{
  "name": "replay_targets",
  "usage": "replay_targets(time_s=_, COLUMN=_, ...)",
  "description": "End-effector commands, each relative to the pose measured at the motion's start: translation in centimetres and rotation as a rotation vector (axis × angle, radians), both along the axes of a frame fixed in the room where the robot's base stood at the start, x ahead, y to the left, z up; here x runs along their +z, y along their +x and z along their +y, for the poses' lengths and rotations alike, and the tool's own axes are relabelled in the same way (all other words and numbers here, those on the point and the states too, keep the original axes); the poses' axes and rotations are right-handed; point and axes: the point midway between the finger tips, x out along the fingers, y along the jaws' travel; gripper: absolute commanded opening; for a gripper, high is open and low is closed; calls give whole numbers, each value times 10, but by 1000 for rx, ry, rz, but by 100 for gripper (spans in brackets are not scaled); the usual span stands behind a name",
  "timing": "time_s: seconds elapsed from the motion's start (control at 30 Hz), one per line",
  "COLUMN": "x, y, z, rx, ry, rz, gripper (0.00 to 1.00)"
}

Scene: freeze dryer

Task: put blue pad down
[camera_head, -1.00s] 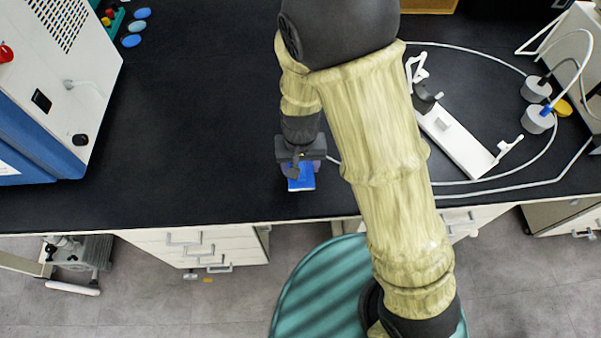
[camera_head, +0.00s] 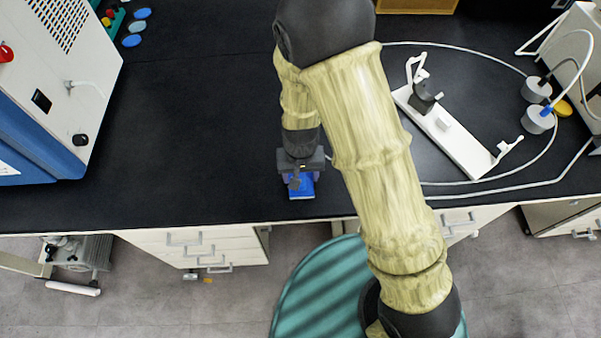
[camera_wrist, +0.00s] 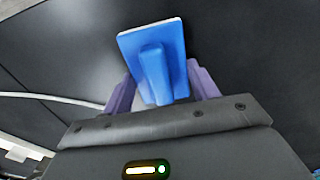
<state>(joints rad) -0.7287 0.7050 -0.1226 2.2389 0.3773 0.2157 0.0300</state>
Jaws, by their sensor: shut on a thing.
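The blue pad (camera_head: 301,189) is a flat blue plate with a thick handle on its back. It also shows in the wrist view (camera_wrist: 152,48), where the handle lies between the two purple fingers. My gripper (camera_head: 300,178) is shut on the pad's handle near the front edge of the black bench top (camera_head: 215,130). In the wrist view my gripper (camera_wrist: 158,92) has the pad tilted slightly, its pale edge facing away. Whether the pad touches the bench cannot be told.
A white and blue machine (camera_head: 60,90) stands at the left. A white stand (camera_head: 450,135) and a looping white cable (camera_head: 520,75) lie at the right. Blue discs (camera_head: 131,40) lie at the upper left. The bench left of my gripper is clear.

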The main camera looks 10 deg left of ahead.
Motion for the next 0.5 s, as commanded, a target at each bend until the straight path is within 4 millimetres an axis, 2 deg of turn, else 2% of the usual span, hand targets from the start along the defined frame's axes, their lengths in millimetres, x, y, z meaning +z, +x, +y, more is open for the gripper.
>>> replay_targets(time_s=0.07, x=-3, y=0, z=0, rx=0, ry=0, rz=0, gripper=23)
replay_targets(time_s=0.1, x=-2, y=0, z=0, rx=0, ry=0, rz=0, gripper=65)
replay_targets(time_s=0.2, x=-2, y=0, z=0, rx=0, ry=0, rz=0, gripper=81)
replay_targets(time_s=0.5, x=-2, y=0, z=0, rx=0, ry=0, rz=0, gripper=81)
